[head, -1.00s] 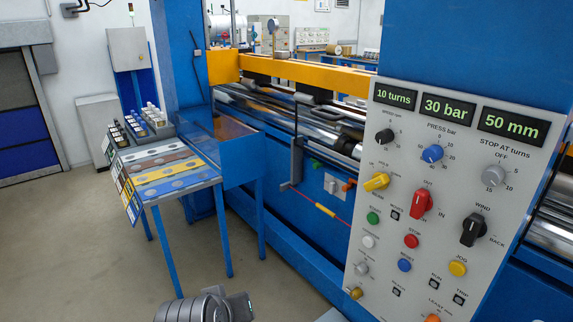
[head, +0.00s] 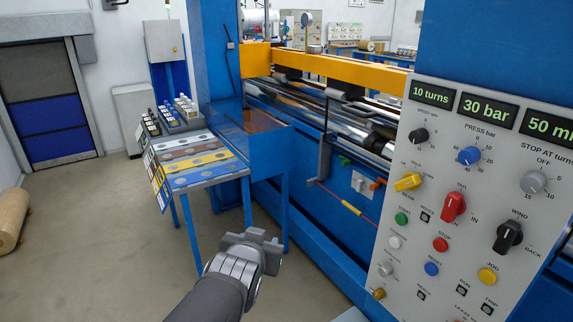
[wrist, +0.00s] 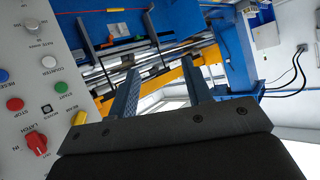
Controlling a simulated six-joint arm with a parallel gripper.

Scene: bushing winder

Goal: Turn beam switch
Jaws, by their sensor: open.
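The beam switch is a yellow knob (head: 407,181) on the upper left part of the grey control panel (head: 455,95), with a BEAM label below it. It also shows at the lower left of the wrist view, as a yellow knob (wrist: 80,118) partly hidden behind my gripper's mount. My gripper (head: 257,237) is left of the panel and lower than the switch in the head view, well apart from it. In the wrist view its two fingers (wrist: 160,68) are spread with nothing between them.
A red latch switch (head: 454,207) and a black wind switch (head: 508,237) sit close to the beam switch. A blue table (head: 207,178) with coloured strips stands left of the machine. A yellow beam (head: 330,66) crosses the machine.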

